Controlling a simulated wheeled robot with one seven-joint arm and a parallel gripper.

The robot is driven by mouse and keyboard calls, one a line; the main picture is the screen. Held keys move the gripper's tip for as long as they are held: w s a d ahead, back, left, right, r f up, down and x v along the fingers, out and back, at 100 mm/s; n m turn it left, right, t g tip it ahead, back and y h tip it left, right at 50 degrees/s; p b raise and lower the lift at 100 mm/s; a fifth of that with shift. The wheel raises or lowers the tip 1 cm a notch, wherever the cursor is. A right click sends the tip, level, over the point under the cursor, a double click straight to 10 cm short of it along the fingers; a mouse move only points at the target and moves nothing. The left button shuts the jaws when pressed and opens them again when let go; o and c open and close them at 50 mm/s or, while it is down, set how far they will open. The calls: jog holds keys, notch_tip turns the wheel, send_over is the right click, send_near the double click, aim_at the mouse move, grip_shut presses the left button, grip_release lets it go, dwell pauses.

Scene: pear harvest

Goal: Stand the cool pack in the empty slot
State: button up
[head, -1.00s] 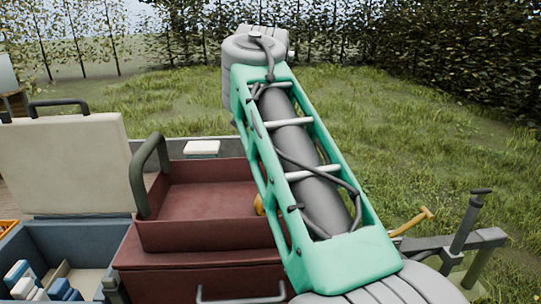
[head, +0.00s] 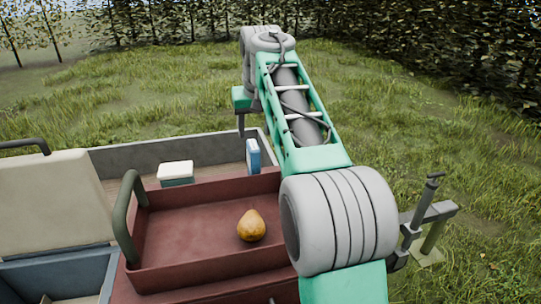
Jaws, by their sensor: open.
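The cool pack (head: 253,156), blue with a white side, stands upright just behind the red tray's back rim, its lower part hidden by the rim. My gripper (head: 241,128) hangs from the far end of my arm, above and slightly left of the pack in the picture. One dark finger shows pointing down; the other cannot be made out. It is open and appears apart from the pack. The blue-grey cool box (head: 52,272) with its raised pale lid (head: 50,205) is at lower left, mostly cut off. Its slots are out of view.
A pear (head: 251,226) lies in the red tray (head: 185,215), which has a dark green handle (head: 127,225). A small white-topped box (head: 175,172) stands behind the tray. The grey bed wall (head: 150,153) runs behind. Grass lies beyond, and a post-like fitting (head: 428,215) is at right.

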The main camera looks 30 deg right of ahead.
aim_at(253, 144)
jog(key=p+x, duration=0.1)
jog(key=x, duration=0.6)
jog(key=shift+f, duration=0.2)
jog(key=shift+s+a, duration=0.1)
grip_shut()
jog(key=shift+r, duration=0.15)
dwell(0.8)
